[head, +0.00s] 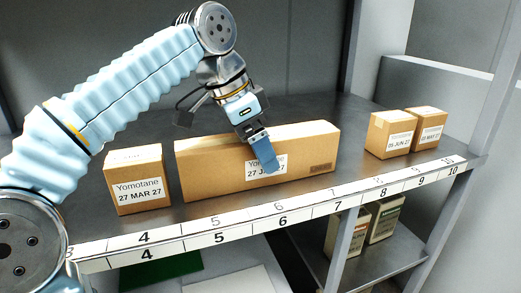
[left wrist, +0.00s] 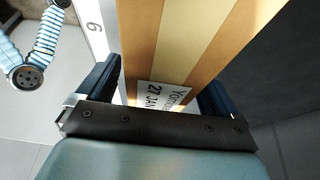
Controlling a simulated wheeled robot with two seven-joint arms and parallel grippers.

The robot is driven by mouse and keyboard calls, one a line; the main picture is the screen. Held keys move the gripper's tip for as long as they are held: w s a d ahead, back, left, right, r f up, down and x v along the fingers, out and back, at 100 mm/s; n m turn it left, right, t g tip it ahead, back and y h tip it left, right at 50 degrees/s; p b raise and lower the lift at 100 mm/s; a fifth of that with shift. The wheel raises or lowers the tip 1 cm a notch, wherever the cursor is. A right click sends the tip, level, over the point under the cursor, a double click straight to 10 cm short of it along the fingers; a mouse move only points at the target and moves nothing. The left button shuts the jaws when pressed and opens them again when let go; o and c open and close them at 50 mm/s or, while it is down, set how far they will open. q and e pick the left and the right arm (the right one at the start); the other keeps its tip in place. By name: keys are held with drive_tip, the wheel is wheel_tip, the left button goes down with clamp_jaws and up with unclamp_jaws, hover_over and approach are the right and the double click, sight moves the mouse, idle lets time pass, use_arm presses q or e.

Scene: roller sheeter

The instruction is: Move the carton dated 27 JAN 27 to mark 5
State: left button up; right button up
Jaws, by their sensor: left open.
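The carton dated 27 JAN 27 (head: 215,165) is a long, low brown box on the shelf, behind about marks 5 to 7. My left gripper (head: 265,152) is over its middle, with one finger in front of its face, partly covering the date on the label. In the left wrist view the carton (left wrist: 180,45) lies between the two open fingers of my left gripper (left wrist: 155,90), and the white label shows near the palm. Whether the fingers touch it I cannot tell. Mark 5 (head: 219,238) is on the numbered strip, below the carton's left part. My right gripper is not in view.
A carton dated 27 MAR 27 (head: 137,180) stands close to the left, with a narrow gap. Two small cartons (head: 391,134) (head: 427,128) stand at the right. The shelf between them and the long carton is clear. Boxes (head: 384,220) stand on a lower shelf.

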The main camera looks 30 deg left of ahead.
use_arm(q)
drive_tip(key=p+v, duration=0.2)
drive_tip(key=v, duration=0.7)
drive_tip(key=shift+r+p, duration=0.2)
drive_tip(key=shift+p, duration=0.15)
drive_tip(key=shift+s+a+r, duration=0.1)
drive_tip(key=shift+s+r, duration=0.1)
drive_tip(key=shift+r, duration=0.25)
